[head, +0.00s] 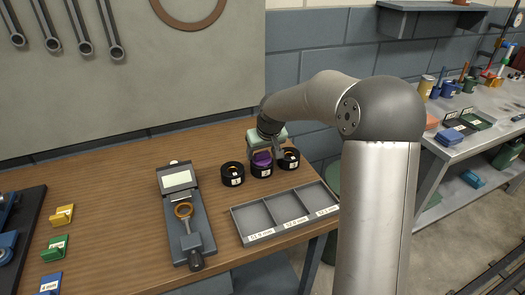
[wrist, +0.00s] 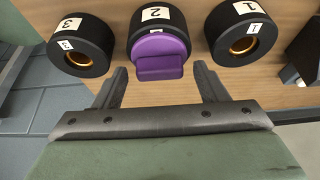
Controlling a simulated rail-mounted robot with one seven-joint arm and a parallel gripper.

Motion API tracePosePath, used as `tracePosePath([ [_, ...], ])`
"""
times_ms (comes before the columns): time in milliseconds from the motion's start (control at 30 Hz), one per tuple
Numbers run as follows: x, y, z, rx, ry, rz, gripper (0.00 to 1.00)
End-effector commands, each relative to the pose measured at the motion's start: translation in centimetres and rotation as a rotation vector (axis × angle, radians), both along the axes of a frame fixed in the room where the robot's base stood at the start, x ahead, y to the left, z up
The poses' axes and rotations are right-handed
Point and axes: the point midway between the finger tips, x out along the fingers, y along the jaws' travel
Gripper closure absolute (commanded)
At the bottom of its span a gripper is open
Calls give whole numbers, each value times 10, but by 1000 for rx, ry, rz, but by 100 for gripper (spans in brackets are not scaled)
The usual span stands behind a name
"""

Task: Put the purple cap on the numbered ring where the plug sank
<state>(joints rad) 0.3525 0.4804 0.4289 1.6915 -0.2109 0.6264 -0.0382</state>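The purple cap (wrist: 158,52) sits on the middle black ring (wrist: 157,14), which is labelled 2; it also shows in the head view (head: 262,157). The ring labelled 3 (wrist: 80,45) and the ring labelled 1 (wrist: 240,33) stand on either side, uncapped, with brass-coloured bores. In the head view the rings stand in a row on the wooden bench. My gripper (wrist: 162,82) is open and empty, its fingers spread wider than the cap's tab and apart from it. In the head view my gripper (head: 267,153) is at the middle ring and partly hides it. No plug is clearly visible.
A grey tray with three labelled compartments (head: 262,236) lies empty in front of the rings. Coloured blocks (head: 55,248) lie at far left. Bare bench lies between them and the fixture.

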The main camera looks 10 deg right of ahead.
Motion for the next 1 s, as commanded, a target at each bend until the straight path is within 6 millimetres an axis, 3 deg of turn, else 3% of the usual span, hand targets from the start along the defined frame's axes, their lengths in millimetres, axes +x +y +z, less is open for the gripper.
tracePosePath([
  [233,-3,-1,13,-1,-2,0,34],
  [700,-38,-8,99,-1,-3,-2,34],
  [1000,-46,-8,115,0,1,0,34],
])
